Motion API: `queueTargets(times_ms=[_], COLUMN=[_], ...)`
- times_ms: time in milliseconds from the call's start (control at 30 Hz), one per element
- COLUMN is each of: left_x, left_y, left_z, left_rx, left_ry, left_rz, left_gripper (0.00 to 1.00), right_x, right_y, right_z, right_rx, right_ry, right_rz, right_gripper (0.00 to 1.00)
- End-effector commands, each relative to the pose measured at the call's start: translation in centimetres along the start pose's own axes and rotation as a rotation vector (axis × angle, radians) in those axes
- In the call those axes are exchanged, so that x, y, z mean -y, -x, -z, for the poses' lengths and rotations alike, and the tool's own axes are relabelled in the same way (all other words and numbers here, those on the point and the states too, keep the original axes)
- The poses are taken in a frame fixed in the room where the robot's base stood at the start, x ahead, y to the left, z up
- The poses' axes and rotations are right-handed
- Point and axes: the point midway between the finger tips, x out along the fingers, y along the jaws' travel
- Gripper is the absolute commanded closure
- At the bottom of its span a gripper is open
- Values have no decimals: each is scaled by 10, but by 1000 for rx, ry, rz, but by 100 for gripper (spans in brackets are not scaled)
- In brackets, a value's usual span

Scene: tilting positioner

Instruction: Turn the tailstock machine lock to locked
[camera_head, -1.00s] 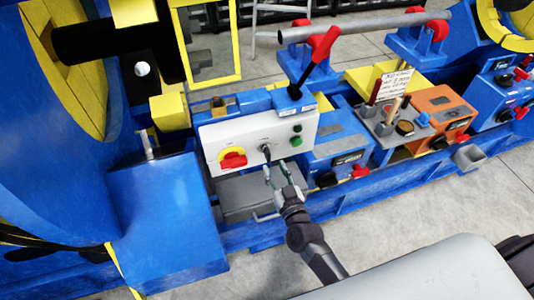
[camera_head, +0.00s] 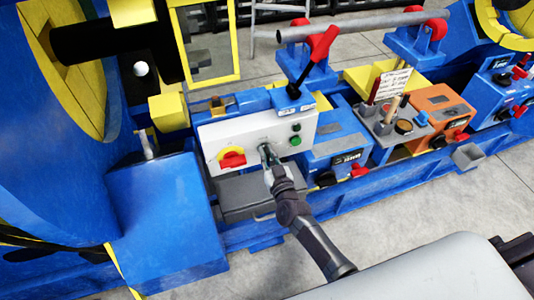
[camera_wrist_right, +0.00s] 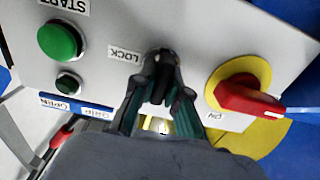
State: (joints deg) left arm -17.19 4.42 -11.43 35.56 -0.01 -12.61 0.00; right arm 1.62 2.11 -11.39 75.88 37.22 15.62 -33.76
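The lock switch (camera_wrist_right: 160,88) is a small black key-like handle on the white control panel (camera_head: 222,134), with an upside-down LOCK label beside it in the right wrist view. My right gripper (camera_wrist_right: 161,72) is at the panel, one fingertip on each side of the black handle, and looks closed on it. The fingertips hide part of the switch, so its exact angle is hard to read. In the head view the right gripper (camera_head: 266,153) covers the switch. My left gripper is not in view.
A red rotary switch on a yellow disc (camera_head: 232,158) sits left of the lock. A green START button (camera_wrist_right: 60,40) and a smaller button (camera_wrist_right: 69,82) are close by. A red-handled lever (camera_head: 322,45) rises behind the panel. A grey box (camera_head: 245,194) lies below it.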

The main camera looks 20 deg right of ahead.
Motion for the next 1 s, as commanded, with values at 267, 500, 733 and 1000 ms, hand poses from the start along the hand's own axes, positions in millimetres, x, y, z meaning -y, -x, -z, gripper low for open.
queueTargets(times_ms=[267, 500, 733, 1000], left_x=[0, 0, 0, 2], left_y=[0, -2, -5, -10], left_z=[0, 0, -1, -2], left_rx=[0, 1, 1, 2], left_ry=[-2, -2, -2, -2], left_rz=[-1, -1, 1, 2], left_gripper=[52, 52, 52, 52], right_x=[0, 0, -1, -2], right_y=[0, 0, 0, 0], right_z=[0, 0, -1, -2], right_rx=[0, 0, -1, 0], right_ry=[-4, -68, -226, -480], right_rz=[0, 0, 0, 0], right_gripper=[100, 100, 100, 100])
